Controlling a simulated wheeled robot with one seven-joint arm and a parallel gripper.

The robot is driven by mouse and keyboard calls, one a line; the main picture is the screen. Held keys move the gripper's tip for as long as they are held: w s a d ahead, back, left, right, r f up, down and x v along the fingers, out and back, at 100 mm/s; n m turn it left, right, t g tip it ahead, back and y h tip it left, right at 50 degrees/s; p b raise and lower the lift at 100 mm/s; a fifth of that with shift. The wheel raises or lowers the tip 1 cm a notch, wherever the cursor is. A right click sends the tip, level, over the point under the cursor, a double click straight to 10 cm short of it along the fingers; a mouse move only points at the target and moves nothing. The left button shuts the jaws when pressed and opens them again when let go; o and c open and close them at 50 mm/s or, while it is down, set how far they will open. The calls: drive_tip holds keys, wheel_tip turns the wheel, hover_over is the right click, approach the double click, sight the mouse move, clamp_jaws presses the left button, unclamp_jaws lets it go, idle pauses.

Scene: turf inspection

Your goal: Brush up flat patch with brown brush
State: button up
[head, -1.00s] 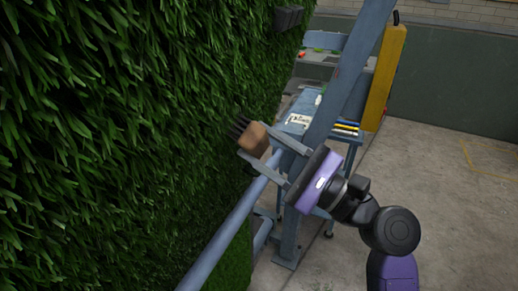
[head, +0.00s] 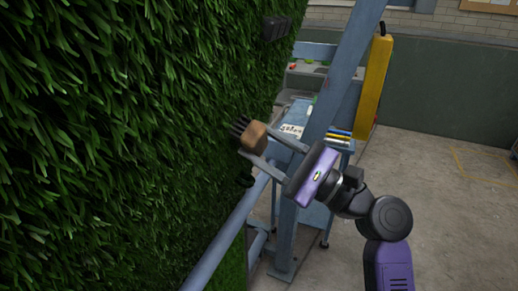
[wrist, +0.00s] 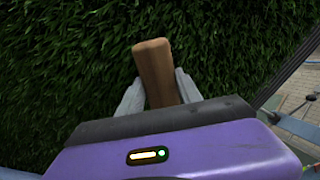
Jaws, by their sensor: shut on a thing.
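The brown brush (head: 256,137) has a wooden block and dark bristles. My gripper (head: 262,142) is shut on its block, with one finger on each side. The bristles point left toward the upright green turf (head: 120,140), close to its right edge; I cannot tell whether they touch it. In the wrist view the brush's block (wrist: 155,72) stands between the two grey fingers (wrist: 157,90), with turf behind it. The bristles are hidden there. I cannot make out a flat patch in the turf.
A blue-grey frame has a slanted post (head: 325,110) right beside my gripper and a rail (head: 228,240) below it. Behind stands a blue cart (head: 340,146) with cards and coloured items. A yellow post (head: 377,85) stands further right. Concrete floor (head: 450,220) is open at right.

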drive_tip(key=shift+w+d+b, duration=0.2)
drive_tip(key=shift+w+d, duration=0.05)
drive_tip(key=shift+w, duration=0.25)
drive_tip(key=shift+w+d+b, duration=0.15)
drive_tip(key=shift+w+d, duration=0.1)
drive_tip(key=shift+w, duration=0.25)
drive_tip(key=shift+w, duration=0.1)
drive_tip(key=shift+w+d+b, duration=0.25)
drive_tip(key=shift+w+b, duration=0.05)
drive_tip(key=shift+w, duration=0.6)
drive_tip(key=shift+w, duration=0.1)
drive_tip(key=shift+w+d+b, duration=0.3)
drive_tip(key=shift+w+b, duration=0.05)
drive_tip(key=shift+w, duration=0.45)
drive_tip(key=v, duration=0.8)
drive_tip(key=shift+w+d+r, duration=0.2)
drive_tip(key=shift+w+r, duration=0.05)
drive_tip(key=shift+w, duration=0.05)
